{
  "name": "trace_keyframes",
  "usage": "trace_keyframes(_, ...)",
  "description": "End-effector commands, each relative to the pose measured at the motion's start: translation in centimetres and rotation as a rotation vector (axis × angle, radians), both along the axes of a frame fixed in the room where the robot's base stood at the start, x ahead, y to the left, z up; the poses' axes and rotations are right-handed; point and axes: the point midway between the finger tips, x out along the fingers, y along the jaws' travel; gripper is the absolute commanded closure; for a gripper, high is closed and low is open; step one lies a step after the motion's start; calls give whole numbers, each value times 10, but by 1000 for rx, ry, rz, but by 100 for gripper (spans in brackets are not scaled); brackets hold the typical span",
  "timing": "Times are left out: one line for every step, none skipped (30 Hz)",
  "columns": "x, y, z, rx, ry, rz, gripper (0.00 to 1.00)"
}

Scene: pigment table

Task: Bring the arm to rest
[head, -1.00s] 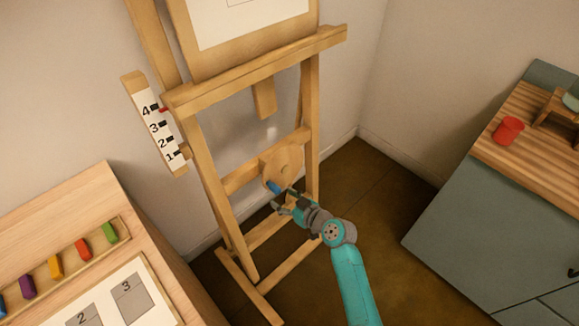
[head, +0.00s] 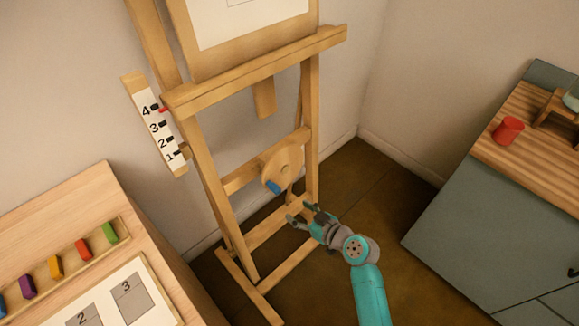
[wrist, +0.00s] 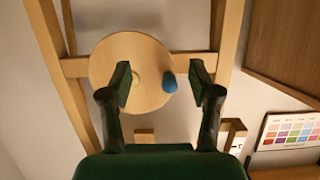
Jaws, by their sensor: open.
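My gripper (head: 301,214) is open and empty in front of the lower part of the wooden easel (head: 254,82). In the wrist view my gripper (wrist: 160,80) has its two fingers spread wide, with a round wooden disc (wrist: 112,82) beyond them. The disc (head: 281,160) also shows in the head view on the easel's lower crossbar. A blue knob (head: 273,187) is at the disc's lower edge, and it shows in the wrist view (wrist: 169,82) between the fingers. My gripper is apart from the knob, below and right of it in the head view.
A number scale (head: 157,128) with a red marker near 4 stands on the easel's left. A table (head: 75,196) with several coloured blocks is at lower left. A cabinet with a wooden top (head: 510,166) and a red cup (head: 508,130) is at right. Floor between is free.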

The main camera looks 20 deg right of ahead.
Motion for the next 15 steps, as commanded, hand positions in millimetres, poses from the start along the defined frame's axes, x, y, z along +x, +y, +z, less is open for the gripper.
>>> trace_keyframes(0,0,0,0,0,0,38)
trace_keyframes(0,0,0,0,0,0,38)
trace_keyframes(0,0,0,0,0,0,38)
trace_keyframes(0,0,0,0,0,0,38)
trace_keyframes(0,0,0,0,0,0,38)
trace_keyframes(0,0,0,0,0,0,38)
trace_keyframes(0,0,0,0,0,0,38)
trace_keyframes(0,0,0,0,0,0,38)
trace_keyframes(0,0,0,0,0,0,38)
trace_keyframes(0,0,0,0,0,0,38)
trace_keyframes(0,0,0,1,0,0,38)
trace_keyframes(-2,0,-1,1,3,-3,38)
trace_keyframes(-4,1,-3,2,5,-7,38)
trace_keyframes(-7,1,-4,3,9,-13,38)
trace_keyframes(-13,2,-8,3,16,-25,38)
